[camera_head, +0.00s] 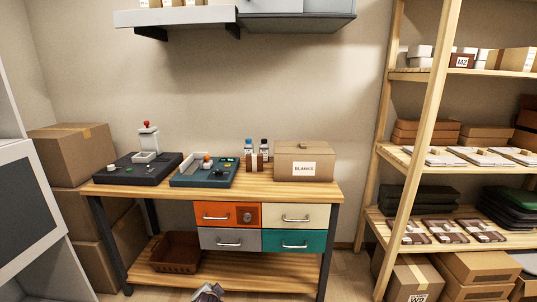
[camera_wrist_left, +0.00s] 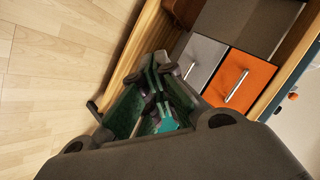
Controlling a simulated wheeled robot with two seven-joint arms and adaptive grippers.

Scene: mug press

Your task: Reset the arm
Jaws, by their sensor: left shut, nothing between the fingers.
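My left gripper (camera_head: 208,292) shows at the bottom edge of the head view, low in front of the workbench (camera_head: 262,192). In the left wrist view its dark, greenish fingers (camera_wrist_left: 158,75) are shut with nothing between them. Beyond them in that view are the grey drawer (camera_wrist_left: 203,58) and the orange drawer (camera_wrist_left: 240,82), both closed. The gripper appears apart from the bench and drawers. Most of the left arm is out of the head view. My right gripper is not in view.
A black press (camera_head: 145,160), a teal machine (camera_head: 205,172), small bottles (camera_head: 264,148) and a BLANKS box (camera_head: 304,162) stand on the bench. A brown basket (camera_head: 176,254) sits on its lower shelf. Stacked boxes (camera_head: 72,155) stand left, a wooden rack (camera_head: 408,160) right.

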